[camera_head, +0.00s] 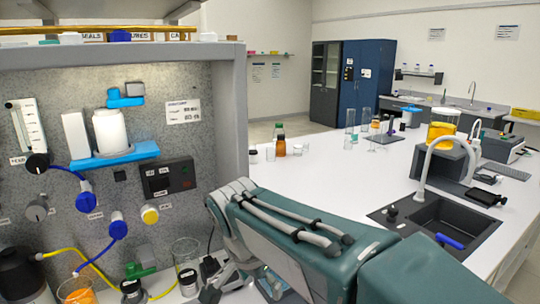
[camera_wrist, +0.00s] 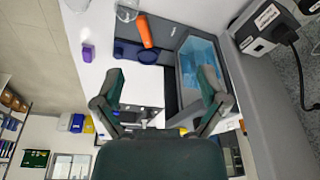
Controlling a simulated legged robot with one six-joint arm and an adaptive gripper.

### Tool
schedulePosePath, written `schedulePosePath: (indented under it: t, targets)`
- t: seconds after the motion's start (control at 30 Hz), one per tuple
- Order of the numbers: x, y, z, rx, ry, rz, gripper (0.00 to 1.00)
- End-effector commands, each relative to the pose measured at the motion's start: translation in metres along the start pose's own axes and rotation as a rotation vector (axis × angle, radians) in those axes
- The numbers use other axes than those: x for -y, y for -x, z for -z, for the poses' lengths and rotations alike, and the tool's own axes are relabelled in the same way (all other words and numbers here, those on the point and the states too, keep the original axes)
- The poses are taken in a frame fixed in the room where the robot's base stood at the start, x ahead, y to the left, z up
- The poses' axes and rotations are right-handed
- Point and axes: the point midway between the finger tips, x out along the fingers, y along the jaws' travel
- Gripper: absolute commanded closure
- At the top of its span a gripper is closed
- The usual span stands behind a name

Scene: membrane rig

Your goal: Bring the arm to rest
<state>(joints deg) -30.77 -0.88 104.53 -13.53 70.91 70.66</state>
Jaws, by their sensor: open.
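My green arm (camera_head: 290,245) stretches across the lower right of the head view, in front of the white bench (camera_head: 330,160) and beside the grey panel. In the wrist view my gripper (camera_wrist: 161,76) has its two green fingers spread wide apart, with nothing held between them. In the head view the gripper end is largely hidden behind the arm at the panel's lower right corner. In the wrist view a blue-lined bin (camera_wrist: 196,62) lies beyond the right finger, and I cannot tell its distance.
The panel carries a white canister (camera_head: 110,132) on a blue shelf (camera_head: 115,155), knobs and tubing. A dark sink (camera_head: 440,222) lies right. The bench middle is largely clear.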

Motion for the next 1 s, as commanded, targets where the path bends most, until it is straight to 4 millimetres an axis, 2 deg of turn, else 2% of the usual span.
schedulePosePath:
  t: [0.03, 0.27, 0.4, 0.6, 0.77, 1.0]
  targets:
    - [-0.022, 0.003, 0.007, 0.001, 0.028, 0.023, 0.08]
    - [-0.103, 0.003, 0.014, -0.024, 0.22, 0.122, 0.08]
    - [-0.148, -0.003, 0.008, -0.071, 0.334, 0.173, 0.08]
    - [-0.2, -0.017, -0.009, -0.168, 0.486, 0.216, 0.08]
    - [-0.22, -0.026, -0.019, -0.224, 0.567, 0.222, 0.08]
    - [-0.224, -0.029, -0.021, -0.237, 0.591, 0.222, 0.08]
